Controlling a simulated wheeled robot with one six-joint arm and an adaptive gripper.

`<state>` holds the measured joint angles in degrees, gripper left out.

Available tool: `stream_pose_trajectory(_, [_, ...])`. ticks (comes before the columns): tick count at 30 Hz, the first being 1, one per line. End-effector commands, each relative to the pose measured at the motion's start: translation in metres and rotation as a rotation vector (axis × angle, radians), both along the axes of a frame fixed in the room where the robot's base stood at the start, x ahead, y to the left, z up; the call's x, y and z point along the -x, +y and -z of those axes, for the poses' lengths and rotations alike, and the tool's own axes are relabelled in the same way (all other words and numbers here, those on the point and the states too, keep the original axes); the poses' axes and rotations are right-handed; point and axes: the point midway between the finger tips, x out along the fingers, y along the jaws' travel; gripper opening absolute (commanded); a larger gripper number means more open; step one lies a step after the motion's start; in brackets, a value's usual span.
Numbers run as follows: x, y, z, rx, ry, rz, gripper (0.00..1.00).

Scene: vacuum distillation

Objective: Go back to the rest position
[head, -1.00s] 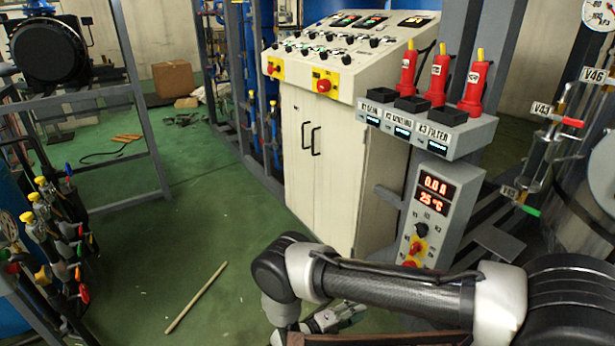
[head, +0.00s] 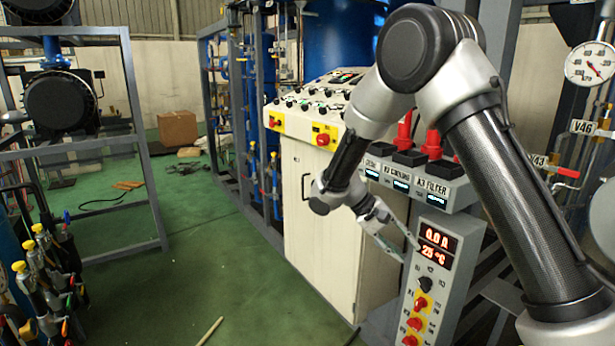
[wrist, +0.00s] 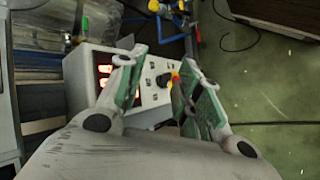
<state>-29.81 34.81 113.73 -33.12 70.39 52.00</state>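My gripper (head: 406,246) hangs from my raised, bent arm in front of the control box (head: 425,290) in the head view. In the wrist view my gripper (wrist: 162,62) has its two green-padded fingers spread with nothing between them. The control box (wrist: 153,88) shows behind and between the fingers, apart from them as far as I can tell. Its red display (head: 437,248) reads 0.0 A and 25 °C in the head view.
A white cabinet with a sloped console (head: 310,125) stands left of the control box. A pressure gauge (head: 590,63) and valves are at the right. A rack of yellow-capped tools (head: 35,270) is at the lower left. Green floor (head: 190,260) lies open between, with a stick (head: 210,331) on it.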

Motion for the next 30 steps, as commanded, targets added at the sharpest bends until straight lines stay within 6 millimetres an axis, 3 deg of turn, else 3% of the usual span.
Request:
stream_pose_trajectory(1, [0.009, -0.015, -0.027, -0.062, -0.015, 0.022, 0.35])
stream_pose_trajectory(6, [0.049, -0.055, -0.092, -0.258, -0.056, 0.055, 0.35])
stream_pose_trajectory(11, [0.096, -0.086, -0.137, -0.425, -0.132, 0.054, 0.35])
stream_pose_trajectory(15, [0.144, -0.106, -0.166, -0.561, -0.229, 0.028, 0.35])
stream_pose_trajectory(21, [0.209, -0.121, -0.187, -0.702, -0.399, -0.046, 0.35])
stream_pose_trajectory(24, [0.231, -0.123, -0.191, -0.74, -0.473, -0.085, 0.35])
stream_pose_trajectory(30, [0.252, -0.122, -0.191, -0.769, -0.551, -0.133, 0.35])
